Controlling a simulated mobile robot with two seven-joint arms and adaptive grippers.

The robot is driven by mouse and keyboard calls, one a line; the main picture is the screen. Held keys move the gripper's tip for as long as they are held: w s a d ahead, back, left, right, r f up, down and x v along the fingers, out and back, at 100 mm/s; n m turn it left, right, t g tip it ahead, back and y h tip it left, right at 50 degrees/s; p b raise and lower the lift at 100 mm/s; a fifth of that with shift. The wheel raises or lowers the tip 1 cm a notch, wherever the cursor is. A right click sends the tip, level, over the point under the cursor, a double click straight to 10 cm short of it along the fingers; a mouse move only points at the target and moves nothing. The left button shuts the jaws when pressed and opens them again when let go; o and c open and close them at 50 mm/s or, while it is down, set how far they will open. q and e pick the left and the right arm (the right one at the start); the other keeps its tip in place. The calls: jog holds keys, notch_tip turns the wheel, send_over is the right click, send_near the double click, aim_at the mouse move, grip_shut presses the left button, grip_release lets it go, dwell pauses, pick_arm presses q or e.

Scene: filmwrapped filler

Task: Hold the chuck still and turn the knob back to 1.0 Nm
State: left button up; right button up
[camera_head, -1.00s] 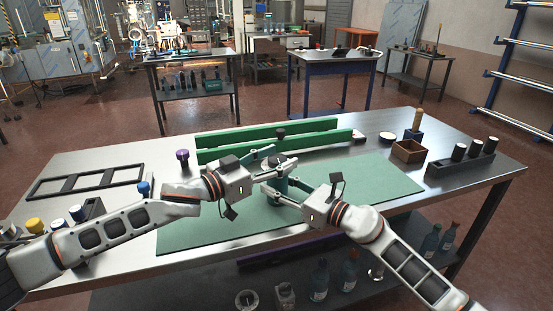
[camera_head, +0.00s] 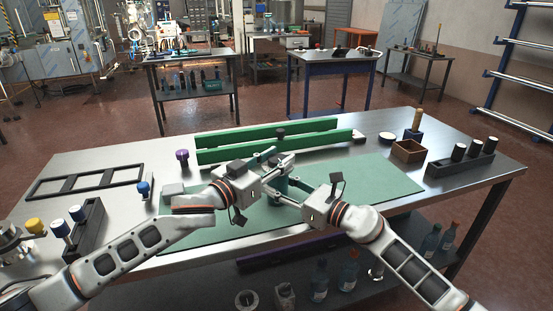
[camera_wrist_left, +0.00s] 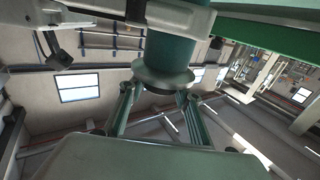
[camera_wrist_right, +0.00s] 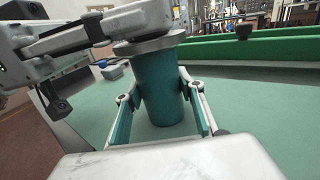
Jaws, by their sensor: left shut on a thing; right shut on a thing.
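The teal cylindrical chuck (camera_wrist_right: 158,88) stands upright on the green mat (camera_head: 375,180), with a wide grey disc (camera_wrist_right: 150,44) at its top. My right gripper (camera_wrist_right: 163,103) is shut around its teal body from the near right side. My left gripper (camera_head: 281,163) is higher, shut at the chuck's top, where the knob is mostly hidden by its fingers. In the left wrist view, a grey flanged piece (camera_wrist_left: 162,79) sits between the left fingers, with the teal body beyond it. I cannot read any torque scale.
Two green rails (camera_head: 270,137) lie behind the chuck. A wooden box (camera_head: 408,151) and a dark rack of cylinders (camera_head: 460,164) are on the right. The mat's right part is clear.

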pick_arm(q)
jog(key=shift+s+d+r+n+t+y, duration=0.1)
jog(key=shift+d+n+t+y, duration=0.1)
jog(key=shift+n+t+y, duration=0.75)
jog(key=shift+s+d+r+n+t+y, duration=0.15)
jog(key=shift+n+t+y, duration=0.3)
jog(key=shift+n+y, duration=0.5)
jog(key=shift+w+a+f+y, duration=0.1)
jog(key=shift+y, duration=0.4)
jog(key=shift+a+n+y, duration=0.15)
jog(key=shift+n+y, duration=0.15)
jog(key=shift+y, duration=0.2)
jog(key=o, duration=1.1)
jog(key=shift+f, duration=0.1)
jog(key=shift+a, duration=0.1)
jog(key=v, duration=1.2)
jog(key=shift+f, duration=0.15)
